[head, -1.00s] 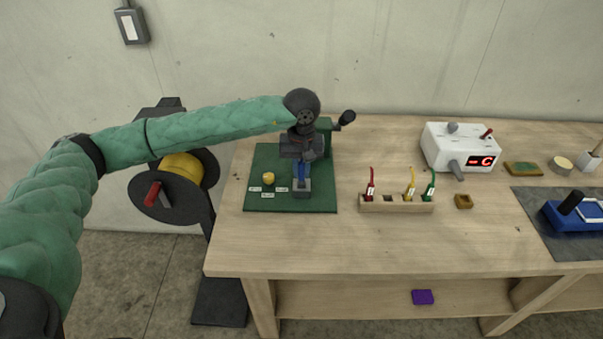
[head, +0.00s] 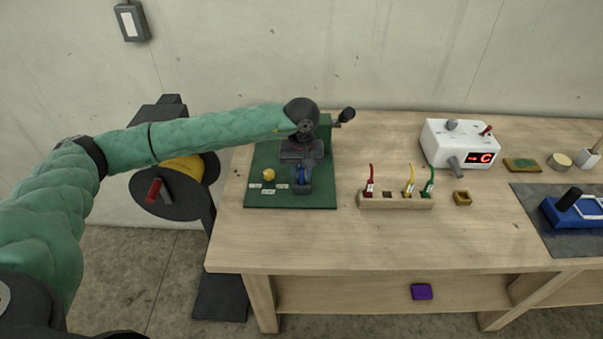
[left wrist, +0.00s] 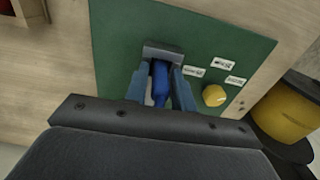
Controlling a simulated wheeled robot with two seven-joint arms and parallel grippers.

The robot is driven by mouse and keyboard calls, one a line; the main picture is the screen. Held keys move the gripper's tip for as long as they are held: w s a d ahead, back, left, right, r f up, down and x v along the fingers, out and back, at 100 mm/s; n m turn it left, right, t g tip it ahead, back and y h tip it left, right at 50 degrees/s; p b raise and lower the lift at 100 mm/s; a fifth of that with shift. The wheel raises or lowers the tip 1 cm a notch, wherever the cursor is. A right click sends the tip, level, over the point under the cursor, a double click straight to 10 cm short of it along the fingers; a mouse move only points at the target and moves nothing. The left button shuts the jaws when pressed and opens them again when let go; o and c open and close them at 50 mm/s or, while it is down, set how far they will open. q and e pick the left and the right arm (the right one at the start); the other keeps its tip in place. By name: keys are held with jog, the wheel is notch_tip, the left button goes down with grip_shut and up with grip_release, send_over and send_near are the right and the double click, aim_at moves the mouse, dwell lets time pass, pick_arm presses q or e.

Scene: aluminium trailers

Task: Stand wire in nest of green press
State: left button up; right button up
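My left gripper (head: 301,180) points down at the green press (head: 325,135), which has a green base and a black-knobbed lever. In the left wrist view its two blue-grey fingers (left wrist: 160,88) are on either side of a blue wire end (left wrist: 159,80) and look shut on it. The grey nest (left wrist: 163,50) of the press is right at the fingertips; it also shows in the head view (head: 302,188). The wire's lower end is hidden, so I cannot tell whether it is seated in the nest. My right gripper is not in view.
A wooden rack (head: 395,203) holds red, yellow and green wires, with one slot empty. A yellow knob (head: 269,174) and white labels are on the press base. A white tester (head: 460,145) stands to the right. The bench front is clear.

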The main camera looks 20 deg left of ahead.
pick_arm(q)
jog(key=shift+o, duration=0.9)
pick_arm(e)
jog(key=shift+s, duration=0.25)
pick_arm(q)
jog(key=shift+r, duration=0.15)
pick_arm(e)
jog(key=shift+s+d+f, duration=0.1)
jog(key=shift+s+f, duration=0.05)
jog(key=shift+s, duration=0.2)
